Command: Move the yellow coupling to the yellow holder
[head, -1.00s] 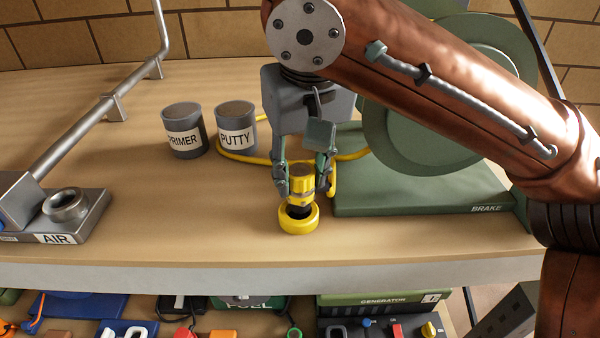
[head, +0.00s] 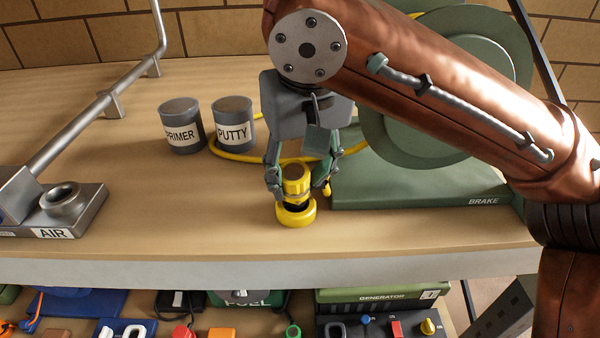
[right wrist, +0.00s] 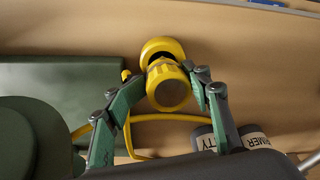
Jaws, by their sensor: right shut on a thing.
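The yellow coupling (head: 296,180) stands roughly upright between the fingers of my right gripper (head: 298,191), which is shut on it. Its dark lower end is at the opening of the yellow holder (head: 297,216), a round ring on the bench. I cannot tell how deep the end sits in the ring. In the right wrist view, the coupling (right wrist: 168,88) shows between the fingertips (right wrist: 166,90), with the yellow holder (right wrist: 160,46) just beyond it. A yellow hose lies on the bench behind the gripper. My left gripper is out of view.
Grey PRIMER (head: 182,126) and PUTTY (head: 232,124) cans stand behind to the left. A green BRAKE base (head: 430,188) with a reel is close on the right. The AIR fitting (head: 60,210) is at far left. The bench front between is clear.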

